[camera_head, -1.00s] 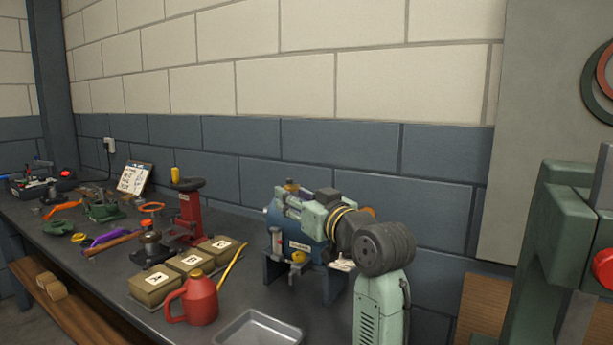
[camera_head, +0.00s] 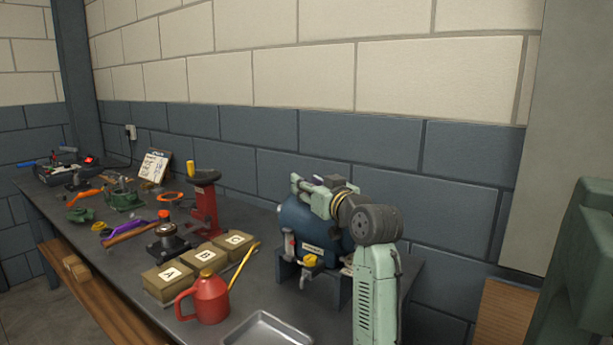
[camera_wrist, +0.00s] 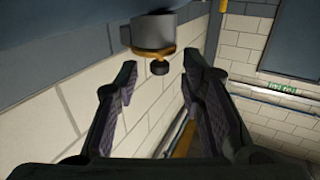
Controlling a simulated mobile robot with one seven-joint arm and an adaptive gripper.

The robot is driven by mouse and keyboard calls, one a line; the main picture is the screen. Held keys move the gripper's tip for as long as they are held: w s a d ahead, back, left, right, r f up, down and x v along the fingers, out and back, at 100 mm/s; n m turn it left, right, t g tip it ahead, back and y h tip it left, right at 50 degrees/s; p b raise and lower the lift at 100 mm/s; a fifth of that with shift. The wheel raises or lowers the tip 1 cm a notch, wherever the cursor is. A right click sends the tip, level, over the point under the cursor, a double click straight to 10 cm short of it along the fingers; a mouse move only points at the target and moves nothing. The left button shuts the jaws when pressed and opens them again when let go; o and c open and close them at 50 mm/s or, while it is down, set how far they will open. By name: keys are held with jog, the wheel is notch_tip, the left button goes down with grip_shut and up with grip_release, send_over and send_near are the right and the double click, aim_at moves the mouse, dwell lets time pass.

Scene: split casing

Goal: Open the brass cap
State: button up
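Nothing is held. I cannot tell how far the tips are from the cap. In the head view my arm hides the casing's top.
A yellow fitting (camera_head: 310,261) is on the casing's front. A red can (camera_head: 208,299), boxes marked A, B, C (camera_head: 203,255) and a metal tray (camera_head: 268,331) stand close by on the left. A red jack (camera_head: 205,203) stands behind. A block wall runs along the back.

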jog(key=shift+w+a, duration=0.3)
jog(key=shift+w, duration=0.35)
jog(key=shift+c, duration=0.5)
grip_shut()
